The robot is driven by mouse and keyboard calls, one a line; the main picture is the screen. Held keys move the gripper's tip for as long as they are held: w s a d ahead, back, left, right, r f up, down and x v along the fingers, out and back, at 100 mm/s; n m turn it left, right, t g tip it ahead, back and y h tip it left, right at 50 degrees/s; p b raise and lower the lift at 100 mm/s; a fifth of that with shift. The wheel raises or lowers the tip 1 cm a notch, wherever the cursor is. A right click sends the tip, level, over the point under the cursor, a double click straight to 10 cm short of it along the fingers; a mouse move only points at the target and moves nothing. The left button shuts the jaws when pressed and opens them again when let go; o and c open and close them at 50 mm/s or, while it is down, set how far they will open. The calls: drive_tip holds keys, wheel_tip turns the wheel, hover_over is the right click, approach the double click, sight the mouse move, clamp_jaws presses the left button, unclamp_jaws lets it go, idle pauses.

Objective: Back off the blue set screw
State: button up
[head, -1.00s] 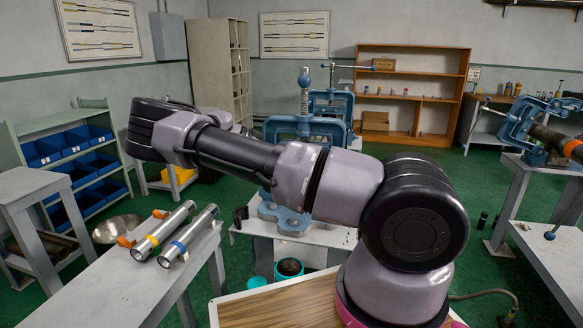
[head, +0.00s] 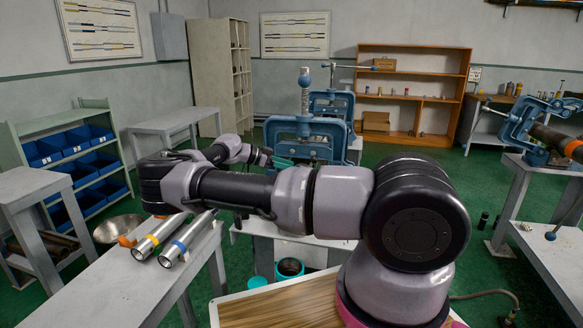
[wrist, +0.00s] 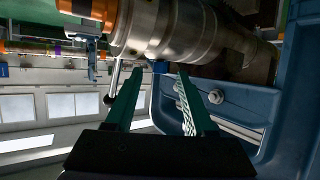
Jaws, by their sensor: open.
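In the head view my gripper (head: 282,163) is in front of the blue vise (head: 305,124) in the middle; the screw cannot be made out there. My arm hides the lower part of that vise.
The vise's blue frame (wrist: 290,110) stands close on the right in the wrist view. Another vise (head: 530,125) holds a pipe at the right.

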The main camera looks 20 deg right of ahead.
drive_tip(key=shift+d+f, duration=0.25)
drive_tip(key=shift+d, duration=0.35)
clamp_jaws()
drive_tip(key=shift+s+t, duration=0.1)
drive_tip(key=shift+t, duration=0.2)
drive_tip(key=shift+s+n+t, duration=0.15)
drive_tip(key=shift+n+t, duration=0.5)
drive_tip(key=shift+s+n+t, duration=0.15)
drive_tip(key=shift+n+t, duration=0.5)
drive_tip(key=n+t, duration=0.1)
drive_tip(key=n+t+y, duration=0.1)
drive_tip(key=shift+s+d+n+t, duration=0.1)
drive_tip(key=shift+s+n+t, duration=0.2)
drive_tip(key=shift+s+t, duration=0.1)
drive_tip(key=n+t+y, duration=0.1)
drive_tip(key=n, duration=0.1)
drive_tip(key=n+t+y, duration=0.1)
drive_tip(key=t, duration=0.1)
drive_tip(key=n+t+y, duration=0.2)
drive_tip(key=shift+s+d+n, duration=0.3)
drive_tip(key=shift+s+d, duration=0.05)
drive_tip(key=shift+s, duration=0.05)
drive_tip(key=shift+t, duration=0.3)
